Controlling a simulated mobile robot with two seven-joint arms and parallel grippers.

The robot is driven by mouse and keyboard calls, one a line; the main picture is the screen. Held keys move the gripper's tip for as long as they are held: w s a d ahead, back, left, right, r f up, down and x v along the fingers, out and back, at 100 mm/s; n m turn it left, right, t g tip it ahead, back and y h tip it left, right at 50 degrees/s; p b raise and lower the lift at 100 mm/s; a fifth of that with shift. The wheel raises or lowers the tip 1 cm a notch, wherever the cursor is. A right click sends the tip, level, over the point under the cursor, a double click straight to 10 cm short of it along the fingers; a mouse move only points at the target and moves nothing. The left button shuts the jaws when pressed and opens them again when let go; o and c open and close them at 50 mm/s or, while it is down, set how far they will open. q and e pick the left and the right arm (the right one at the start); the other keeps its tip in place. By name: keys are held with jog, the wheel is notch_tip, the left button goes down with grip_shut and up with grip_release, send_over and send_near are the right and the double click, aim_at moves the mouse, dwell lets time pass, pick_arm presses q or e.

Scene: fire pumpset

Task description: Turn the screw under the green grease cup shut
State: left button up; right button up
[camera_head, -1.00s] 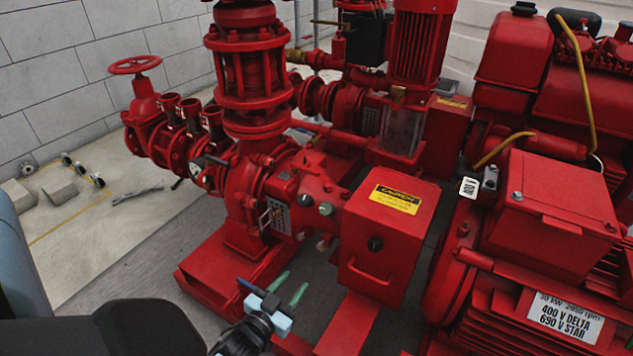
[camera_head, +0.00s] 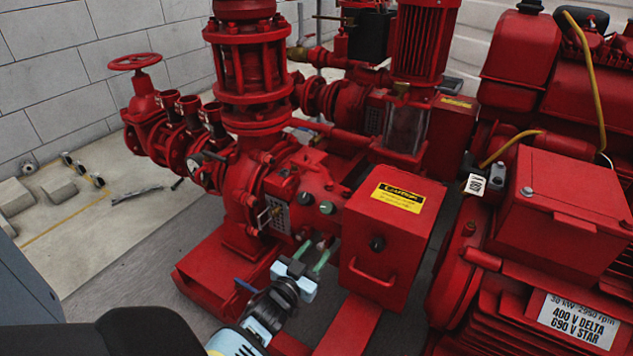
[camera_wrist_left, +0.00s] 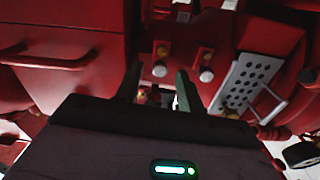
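A green round cap (camera_head: 326,207), which looks like the grease cup, sits on the red pump housing, left of the red caution box. The small parts below it are partly hidden by my fingers, and I cannot make out the screw clearly. Two pale round knobs (camera_wrist_left: 206,74) show close to the fingertips. My right gripper is not in view.
The red caution box (camera_head: 392,235) with a handle stands just right of the left gripper. A perforated plate (camera_head: 278,212) is to its left. The red base (camera_head: 222,290) lies below. Open floor (camera_head: 130,262) lies to the left.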

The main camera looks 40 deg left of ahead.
pick_arm(q)
jog(key=shift+w+a, duration=0.1)
jog(key=shift+w, duration=0.3)
jog(key=shift+c, duration=0.5)
jog(key=c, duration=0.7)
grip_shut()
